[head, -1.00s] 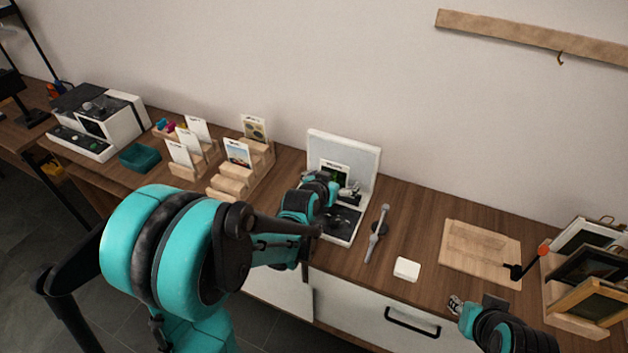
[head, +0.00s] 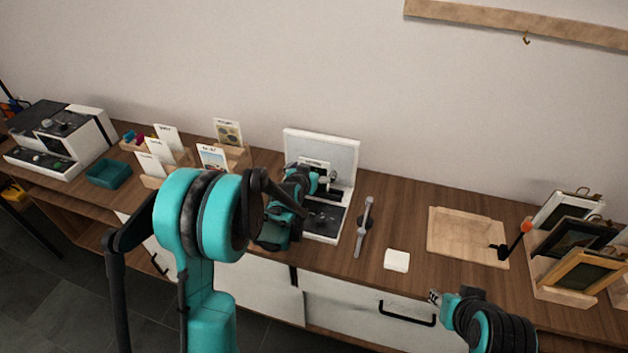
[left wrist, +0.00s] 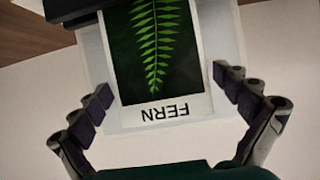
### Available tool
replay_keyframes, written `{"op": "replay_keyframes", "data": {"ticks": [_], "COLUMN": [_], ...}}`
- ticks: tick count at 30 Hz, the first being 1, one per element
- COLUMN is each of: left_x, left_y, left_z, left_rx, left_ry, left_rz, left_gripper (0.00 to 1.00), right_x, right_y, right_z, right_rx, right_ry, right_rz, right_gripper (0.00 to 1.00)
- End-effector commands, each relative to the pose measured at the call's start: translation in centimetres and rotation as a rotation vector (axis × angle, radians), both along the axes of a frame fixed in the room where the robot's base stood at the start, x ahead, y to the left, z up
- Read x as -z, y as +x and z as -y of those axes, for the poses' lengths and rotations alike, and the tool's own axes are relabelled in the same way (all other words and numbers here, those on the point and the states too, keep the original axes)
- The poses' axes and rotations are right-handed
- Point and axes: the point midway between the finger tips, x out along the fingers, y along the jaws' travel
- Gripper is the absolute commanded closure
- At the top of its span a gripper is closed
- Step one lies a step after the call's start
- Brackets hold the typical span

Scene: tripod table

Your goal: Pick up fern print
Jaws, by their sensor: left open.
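The fern print, a white-bordered dark card with a green frond and the word FERN, fills the upper middle of the left wrist view (left wrist: 186,57). In the head view its pale top edge (head: 313,163) shows in the white upright stand (head: 348,150), and my left arm hides most of the rest. My left gripper (head: 328,183) is open in front of the stand. In the left wrist view its two fingers (left wrist: 162,86) are spread on either side of the print's lower part, with gaps. My right gripper (head: 436,297) is at the table's front edge, too small to judge.
Wooden card racks (head: 236,152) stand left of the stand. A grey tool (head: 364,228), a white pad (head: 396,260) and a wooden board (head: 467,236) lie to its right. A rack of framed pictures (head: 560,297) stands at far right.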

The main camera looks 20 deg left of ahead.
Motion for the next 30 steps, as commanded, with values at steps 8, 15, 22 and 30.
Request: {"op": "replay_keyframes", "data": {"ticks": [8,15,22,30], "left_x": [-0.1,-0.1,-0.8,-5.0], "left_y": [-0.1,-0.1,-0.1,-0.1], "left_z": [0.0,0.0,0.0,0.2], "left_rx": [0.0,0.0,0.0,0.001], "left_ry": [0.0,0.0,0.0,0.0], "left_rz": [0.0,-0.001,-0.001,-0.001], "left_gripper": [0.34,0.38,0.38,0.38], "right_x": [-0.1,-0.1,-0.5,-2.6], "right_y": [0.0,0.0,0.0,0.0], "right_z": [0.0,0.0,0.0,0.0], "right_rx": [0.0,0.0,0.0,0.0], "right_ry": [0.0,0.0,0.0,0.0], "right_rz": [0.0,0.0,0.0,0.0], "right_gripper": [0.69,0.69,0.69,0.69]}}
